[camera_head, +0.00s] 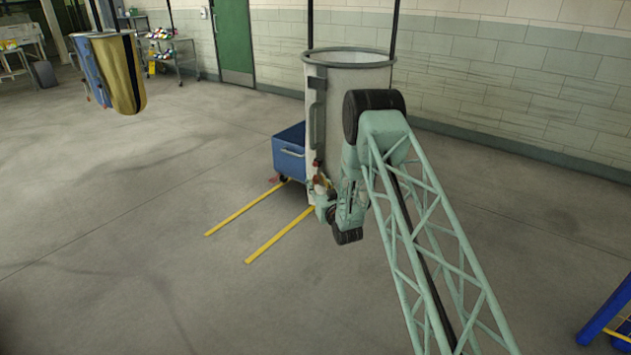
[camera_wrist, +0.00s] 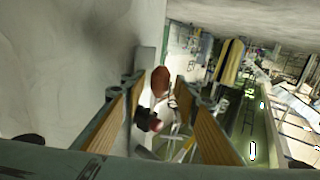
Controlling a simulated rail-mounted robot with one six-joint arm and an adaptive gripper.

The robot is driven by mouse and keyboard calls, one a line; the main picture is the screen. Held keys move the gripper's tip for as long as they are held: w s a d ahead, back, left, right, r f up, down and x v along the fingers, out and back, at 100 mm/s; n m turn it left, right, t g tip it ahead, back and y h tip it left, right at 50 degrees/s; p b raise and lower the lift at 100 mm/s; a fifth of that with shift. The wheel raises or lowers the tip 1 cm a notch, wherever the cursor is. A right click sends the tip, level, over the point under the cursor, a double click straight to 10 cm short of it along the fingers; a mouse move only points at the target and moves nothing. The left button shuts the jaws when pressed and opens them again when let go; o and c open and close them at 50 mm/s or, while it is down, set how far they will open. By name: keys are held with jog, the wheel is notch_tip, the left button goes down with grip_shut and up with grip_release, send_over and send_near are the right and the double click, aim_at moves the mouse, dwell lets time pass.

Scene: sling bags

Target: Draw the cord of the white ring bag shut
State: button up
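The white ring bag (camera_head: 333,125) hangs from dark straps by a grey hoop at the centre of the head view. Its pale wall also fills the left of the wrist view (camera_wrist: 60,50). A red-brown ball (camera_wrist: 160,79) on the cord shows between my finger tips in the wrist view, with a dark and red piece (camera_wrist: 150,122) below it. My gripper (camera_head: 320,190) is at the bag's lower left side. In the wrist view my gripper (camera_wrist: 162,85) is open, its tan pads apart on either side of the ball. I cannot tell whether either pad touches it.
A blue wheeled bin (camera_head: 289,152) stands left of the white bag. Yellow floor strips (camera_head: 280,235) lie in front. A blue and yellow bag (camera_head: 122,75) hangs at the far left. A blue frame (camera_head: 606,310) is at lower right. The left floor is clear.

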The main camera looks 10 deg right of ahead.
jog(key=shift+w+a, duration=0.1)
jog(key=shift+w, duration=0.6)
jog(key=shift+c, duration=0.3)
grip_shut()
